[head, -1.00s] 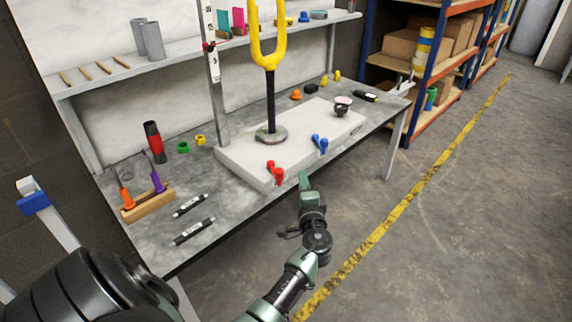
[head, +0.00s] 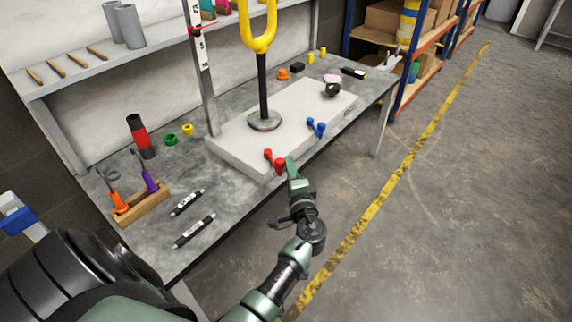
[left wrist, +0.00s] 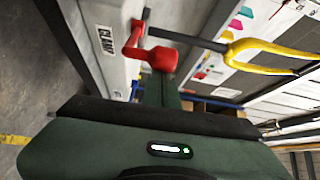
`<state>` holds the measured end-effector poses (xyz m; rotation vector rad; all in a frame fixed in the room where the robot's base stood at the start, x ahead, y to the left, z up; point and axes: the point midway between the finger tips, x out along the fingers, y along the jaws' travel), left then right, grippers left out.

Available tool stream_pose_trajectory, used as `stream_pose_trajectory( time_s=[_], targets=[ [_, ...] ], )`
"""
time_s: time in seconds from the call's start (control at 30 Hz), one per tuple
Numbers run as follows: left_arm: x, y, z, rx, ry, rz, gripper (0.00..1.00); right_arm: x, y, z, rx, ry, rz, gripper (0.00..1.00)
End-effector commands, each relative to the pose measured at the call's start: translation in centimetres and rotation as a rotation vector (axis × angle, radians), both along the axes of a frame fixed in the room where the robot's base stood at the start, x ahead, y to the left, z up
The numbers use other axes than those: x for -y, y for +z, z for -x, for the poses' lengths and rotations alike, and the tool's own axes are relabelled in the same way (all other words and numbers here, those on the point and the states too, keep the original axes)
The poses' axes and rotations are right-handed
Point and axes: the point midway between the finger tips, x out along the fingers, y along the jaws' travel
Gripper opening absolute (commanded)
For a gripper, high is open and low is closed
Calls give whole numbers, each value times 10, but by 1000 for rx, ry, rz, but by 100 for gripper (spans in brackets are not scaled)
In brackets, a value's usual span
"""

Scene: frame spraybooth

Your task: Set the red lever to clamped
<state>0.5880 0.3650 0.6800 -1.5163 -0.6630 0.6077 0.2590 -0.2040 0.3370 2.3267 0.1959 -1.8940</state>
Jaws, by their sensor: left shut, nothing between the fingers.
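The red lever (head: 274,160) sits at the front edge of the pale fixture block (head: 232,150) on the bench. In the left wrist view the red lever (left wrist: 150,56) shows its bent arm and round knob, beside a label reading CLAMP (left wrist: 106,40). My left gripper (head: 290,164) is shut and empty, just right of the lever at the block's front side. In the left wrist view the fingers (left wrist: 162,90) point at the lever's thick end and overlap its lower edge; I cannot tell whether they touch. My right gripper is not in view.
A blue lever (head: 316,127) is farther right on the block. A yellow fork on a black post (head: 262,85) stands behind the levers. Two dark markers (head: 194,230) and a wooden tool holder (head: 143,206) lie left. The floor right of the bench is open.

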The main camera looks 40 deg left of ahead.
Motion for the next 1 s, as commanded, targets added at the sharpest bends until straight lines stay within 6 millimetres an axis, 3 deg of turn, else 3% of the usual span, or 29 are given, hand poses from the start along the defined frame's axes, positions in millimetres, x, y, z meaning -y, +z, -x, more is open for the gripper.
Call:
stream_pose_trajectory(
  time_s=[0.27, 0.53, 1.0],
  targets=[
    [-2, 0, 2, 0, -12, -3, 0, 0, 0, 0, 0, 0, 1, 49],
    [-9, 0, 18, 0, -146, -3, 0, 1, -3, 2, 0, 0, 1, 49],
    [-11, 0, 16, 1, -153, -1, 0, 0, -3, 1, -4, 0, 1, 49]
  ],
)
